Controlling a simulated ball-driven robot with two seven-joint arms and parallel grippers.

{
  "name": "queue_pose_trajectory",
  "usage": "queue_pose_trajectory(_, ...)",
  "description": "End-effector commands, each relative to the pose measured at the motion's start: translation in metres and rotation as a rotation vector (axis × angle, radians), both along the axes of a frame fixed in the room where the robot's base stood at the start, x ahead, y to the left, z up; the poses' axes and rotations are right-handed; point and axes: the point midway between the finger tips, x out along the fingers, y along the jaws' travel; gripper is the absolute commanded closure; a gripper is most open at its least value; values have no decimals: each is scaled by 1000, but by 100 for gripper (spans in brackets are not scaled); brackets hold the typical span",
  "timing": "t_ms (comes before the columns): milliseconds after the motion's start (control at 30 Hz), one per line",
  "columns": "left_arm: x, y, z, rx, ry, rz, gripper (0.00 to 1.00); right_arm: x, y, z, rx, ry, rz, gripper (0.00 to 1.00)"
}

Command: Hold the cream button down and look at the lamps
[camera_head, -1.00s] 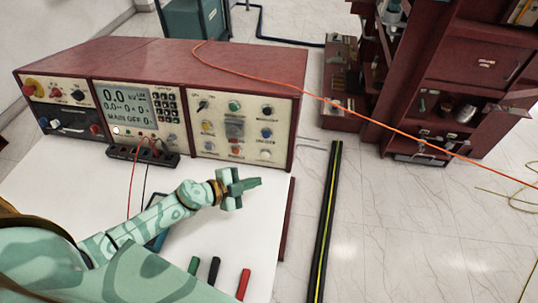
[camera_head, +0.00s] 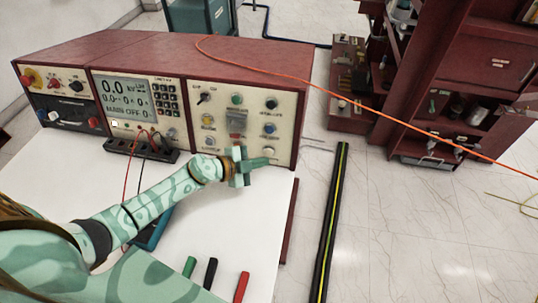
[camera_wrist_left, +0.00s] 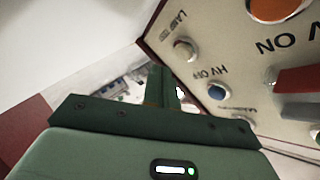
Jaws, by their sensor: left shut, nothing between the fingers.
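The cream button (camera_head: 269,152) is at the lower right of the red cabinet's right panel (camera_head: 285,125), just above my left gripper's fingers in the head view. In the left wrist view a pale button (camera_wrist_left: 186,49) sits beside the "LAMP TEST" label, above the blue "HV OFF" button (camera_wrist_left: 218,91). My left gripper (camera_head: 268,161) is shut and empty in front of the panel's lower edge; its fingers (camera_wrist_left: 165,82) also show in the wrist view, apart from the pale button. Round coloured fittings, green (camera_head: 236,100) and yellow (camera_head: 208,121) among them, show on the panel. My right gripper is out of view.
An orange cable (camera_head: 370,108) runs from the cabinet top across the right side. Red (camera_head: 241,287), black (camera_head: 210,273) and green (camera_head: 190,267) rods lie at the white table's front. A black and yellow strip (camera_head: 329,225) lies on the floor.

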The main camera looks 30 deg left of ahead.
Motion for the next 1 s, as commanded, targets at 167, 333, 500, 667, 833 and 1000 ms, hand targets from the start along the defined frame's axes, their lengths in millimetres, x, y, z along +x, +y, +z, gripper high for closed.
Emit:
queue_pose_trajectory(167, 10, 2, -2, 1, -1, 0, 100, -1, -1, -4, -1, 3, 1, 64)
queue_pose_trajectory(333, 12, 3, -2, -1, -1, 0, 100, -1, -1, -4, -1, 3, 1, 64)
queue_pose_trajectory(500, 11, 3, -2, -1, -1, 0, 100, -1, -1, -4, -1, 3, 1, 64)
queue_pose_trajectory(667, 11, 3, -2, -1, -1, 0, 100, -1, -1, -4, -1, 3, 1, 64)
queue_pose_trajectory(833, 11, 3, -2, -1, -1, 0, 100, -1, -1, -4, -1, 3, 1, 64)
queue_pose_trajectory(1000, 11, 3, -2, -1, -1, 0, 100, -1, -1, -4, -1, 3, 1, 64)
